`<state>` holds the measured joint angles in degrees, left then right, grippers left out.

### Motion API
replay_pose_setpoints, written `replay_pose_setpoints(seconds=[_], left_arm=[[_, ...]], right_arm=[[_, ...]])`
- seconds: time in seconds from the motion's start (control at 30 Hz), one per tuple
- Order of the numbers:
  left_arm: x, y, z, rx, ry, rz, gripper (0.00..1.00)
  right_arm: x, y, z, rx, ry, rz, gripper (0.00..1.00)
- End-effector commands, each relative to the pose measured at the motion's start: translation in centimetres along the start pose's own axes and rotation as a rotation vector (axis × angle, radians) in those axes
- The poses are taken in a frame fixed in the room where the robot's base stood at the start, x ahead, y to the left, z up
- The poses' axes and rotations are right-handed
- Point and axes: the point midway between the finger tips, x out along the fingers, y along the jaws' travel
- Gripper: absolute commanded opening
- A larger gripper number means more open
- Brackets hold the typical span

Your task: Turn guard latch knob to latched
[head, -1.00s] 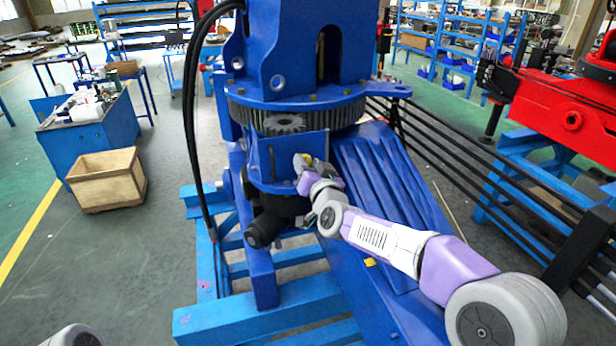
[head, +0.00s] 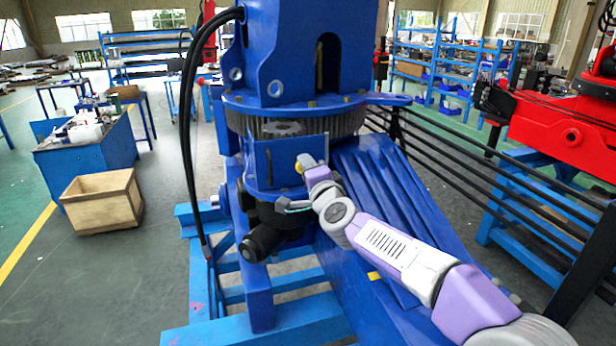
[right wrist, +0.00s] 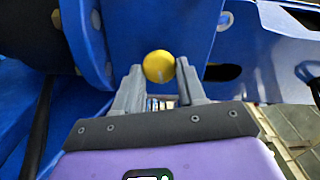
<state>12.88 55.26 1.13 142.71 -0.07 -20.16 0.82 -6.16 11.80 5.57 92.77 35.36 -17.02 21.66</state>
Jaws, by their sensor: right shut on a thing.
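The yellow guard latch knob (right wrist: 159,67) is on the blue crane stand, below the toothed ring, and shows as a small yellow spot in the head view (head: 299,168). In the right wrist view it sits between the two grey fingertips of my right gripper (right wrist: 158,78). My right gripper (head: 304,164) is shut on the knob. A pale mark shows on the knob's lower face. My left gripper is not in view.
Black hoses (head: 190,130) hang at the left of the stand. A wooden crate (head: 102,204) stands on the floor at the left. Black bars (head: 480,160) run to the right, near a red machine (head: 565,130). Blue base beams (head: 255,328) lie below.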

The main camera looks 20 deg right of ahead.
Motion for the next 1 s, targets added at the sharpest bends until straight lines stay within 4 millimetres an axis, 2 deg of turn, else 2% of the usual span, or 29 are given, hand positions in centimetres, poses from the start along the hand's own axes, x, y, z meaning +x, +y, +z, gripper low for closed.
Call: replay_pose_setpoints(seconds=[0.4, 1.0], left_arm=[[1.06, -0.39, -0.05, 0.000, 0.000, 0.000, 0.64], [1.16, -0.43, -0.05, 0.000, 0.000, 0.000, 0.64]], right_arm=[[0.00, 0.09, 0.01, 0.210, 0.000, -0.001, 0.10], [0.00, 0.03, 0.01, 0.247, 0.000, -0.001, 0.10]])
